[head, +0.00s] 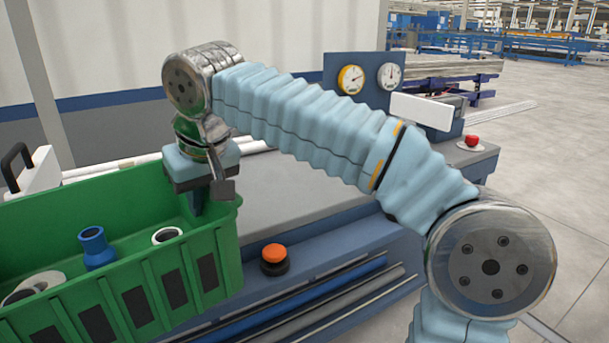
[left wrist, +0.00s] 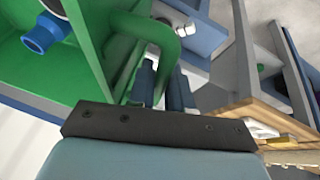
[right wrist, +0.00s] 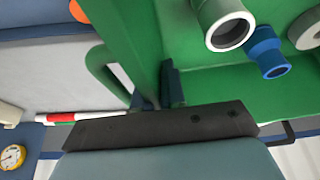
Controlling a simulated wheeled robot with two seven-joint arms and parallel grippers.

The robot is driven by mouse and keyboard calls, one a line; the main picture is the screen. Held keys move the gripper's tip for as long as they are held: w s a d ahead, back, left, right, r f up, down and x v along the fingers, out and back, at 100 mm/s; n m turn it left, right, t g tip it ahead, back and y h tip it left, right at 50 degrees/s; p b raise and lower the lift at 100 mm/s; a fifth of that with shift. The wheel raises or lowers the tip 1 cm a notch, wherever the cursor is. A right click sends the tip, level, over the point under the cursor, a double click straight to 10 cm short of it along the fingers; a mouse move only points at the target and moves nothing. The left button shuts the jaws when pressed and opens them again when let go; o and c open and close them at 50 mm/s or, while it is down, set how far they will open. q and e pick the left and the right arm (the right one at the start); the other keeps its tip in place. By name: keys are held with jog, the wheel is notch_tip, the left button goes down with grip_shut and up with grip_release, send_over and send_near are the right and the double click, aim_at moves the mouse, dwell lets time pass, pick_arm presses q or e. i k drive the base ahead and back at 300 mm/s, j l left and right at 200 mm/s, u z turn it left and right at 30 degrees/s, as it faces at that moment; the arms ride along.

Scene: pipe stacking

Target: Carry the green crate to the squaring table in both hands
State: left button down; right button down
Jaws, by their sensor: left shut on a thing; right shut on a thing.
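The green crate (head: 155,270) is at the lower left of the head view, its left end cut off by the frame. It holds a blue fitting (head: 95,247), a white ring-like piece (head: 167,235) and a pale round part (head: 35,285). My right gripper (head: 207,190) is shut on the crate's right end; its fingers also show in the right wrist view (right wrist: 157,90). My left gripper (left wrist: 163,88) is outside the head view; in the left wrist view it is shut at the crate's green handle (left wrist: 165,38). A grey-topped table (head: 310,185) stands behind and right of the crate.
The table carries two dial gauges (head: 370,77), a red button (head: 471,141) and an orange button (head: 274,254) on its front. Several pipes (head: 320,300) lie along its lower front. The grey top is largely clear in its middle. Open floor (head: 560,150) lies right.

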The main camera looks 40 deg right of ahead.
aim_at(280, 181)
jog(key=l, duration=1.45)
jog(key=i+l+z, duration=0.15)
jog(key=i, duration=0.2)
jog(key=i+l+z, duration=0.2)
jog(key=i, duration=0.15)
jog(key=j, duration=0.1)
